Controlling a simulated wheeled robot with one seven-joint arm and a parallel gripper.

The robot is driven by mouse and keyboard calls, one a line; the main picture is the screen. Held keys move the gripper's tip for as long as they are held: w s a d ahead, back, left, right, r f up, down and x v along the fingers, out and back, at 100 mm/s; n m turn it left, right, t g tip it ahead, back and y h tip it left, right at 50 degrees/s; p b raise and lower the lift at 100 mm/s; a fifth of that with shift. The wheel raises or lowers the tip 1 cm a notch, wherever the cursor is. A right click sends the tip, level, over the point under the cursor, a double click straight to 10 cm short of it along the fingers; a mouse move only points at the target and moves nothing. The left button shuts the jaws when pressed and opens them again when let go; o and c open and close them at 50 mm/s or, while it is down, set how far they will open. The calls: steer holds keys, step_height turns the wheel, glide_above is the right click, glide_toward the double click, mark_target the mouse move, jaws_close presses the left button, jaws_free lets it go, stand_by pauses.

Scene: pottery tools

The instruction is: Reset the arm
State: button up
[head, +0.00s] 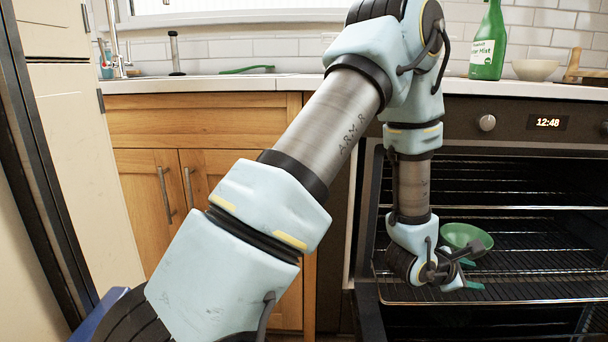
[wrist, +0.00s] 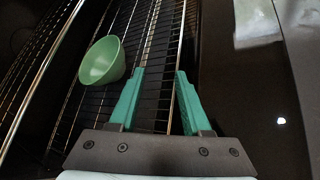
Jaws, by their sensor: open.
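My gripper (head: 470,274) is at the front of the open oven, just above its wire rack. In the wrist view my gripper (wrist: 161,75) shows two green fingers spread apart with nothing between them. A green bowl (head: 468,238) is on the oven rack, behind my gripper in the head view. In the wrist view the bowl (wrist: 102,62) is left of the fingertips and apart from them. My arm hides part of the oven's left side.
The oven rack (head: 530,255) spans the cavity, with another rack above. The oven door (wrist: 240,90) is open. On the counter are a green bottle (head: 488,42) and a beige bowl (head: 535,69). Wooden cabinets (head: 150,190) stand left of the oven.

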steer(key=w+a+r+m+y, duration=0.1)
steer(key=w+a+m+y, duration=0.15)
steer(key=a, duration=0.55)
steer(key=w+a+r+m+t+y, duration=0.1)
steer(key=w+a+r+m+y, duration=0.15)
steer(key=a, duration=0.45)
steer(key=w+a+m+y, duration=0.2)
steer(key=w+a+m, duration=0.15)
steer(key=a, duration=0.45)
steer(key=s+a+r+m+g+y, duration=0.25)
steer(key=s+a+m, duration=0.2)
steer(key=a, duration=0.55)
steer(key=s+a+r+m+g+y, duration=0.1)
steer(key=s+a+r+m+y, duration=0.3)
steer(key=a, duration=0.6)
step_height(320, 180, up, 33)
steer(key=s+h+p, duration=0.2)
steer(key=p, duration=3.1)
steer(key=shift+a+f+g+p, duration=0.2)
steer(key=shift+g+p, duration=0.15)
steer(key=shift+p, duration=0.05)
steer(key=shift+d, duration=0.1)
